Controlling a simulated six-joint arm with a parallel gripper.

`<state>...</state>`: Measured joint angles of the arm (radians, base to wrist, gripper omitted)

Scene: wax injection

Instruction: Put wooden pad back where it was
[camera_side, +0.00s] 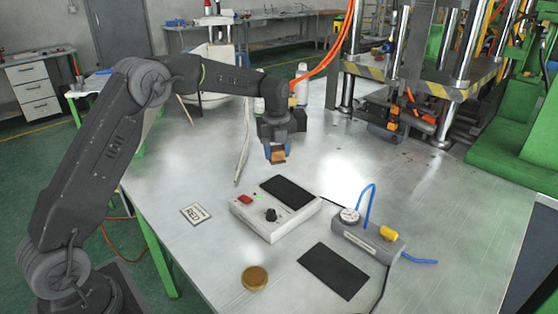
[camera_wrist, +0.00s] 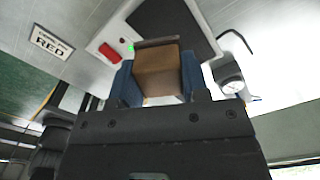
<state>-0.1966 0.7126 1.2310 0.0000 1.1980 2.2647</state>
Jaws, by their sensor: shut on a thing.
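My gripper (camera_side: 278,150) is shut on the wooden pad (camera_side: 278,157) and holds it in the air over the metal table, behind the control box. In the wrist view the pad is a brown wooden block (camera_wrist: 158,74), gripped between the blue fingertips of my gripper (camera_wrist: 157,80). A thin darker edge shows along its far end. The pad's far side and the fingers' inner faces are hidden.
The white control box (camera_side: 275,218) has a black plate, red switch and knob. Around it lie a RED sign (camera_side: 196,214), a brass disc (camera_side: 255,278), a black mat (camera_side: 333,271) and a gauge unit (camera_side: 367,241) with blue hose. A press stands behind right.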

